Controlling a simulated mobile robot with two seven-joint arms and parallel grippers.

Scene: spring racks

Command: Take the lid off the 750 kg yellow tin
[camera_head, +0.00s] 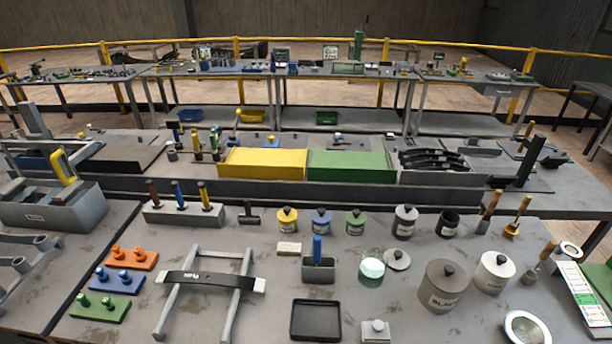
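A small yellow tin (288,226) stands upright near the back of the front table, left of a blue tin (321,222) and a green tin (355,223). Its yellow lid (287,212) sits on top and has a dark knob. A pale label is on the front of the yellow tin, but its print is too small to read. Neither of my grippers shows in the head view.
A grey-and-black tin (405,222) and a black tin (447,225) stand to the right. A raised dark ledge (300,194) runs behind.

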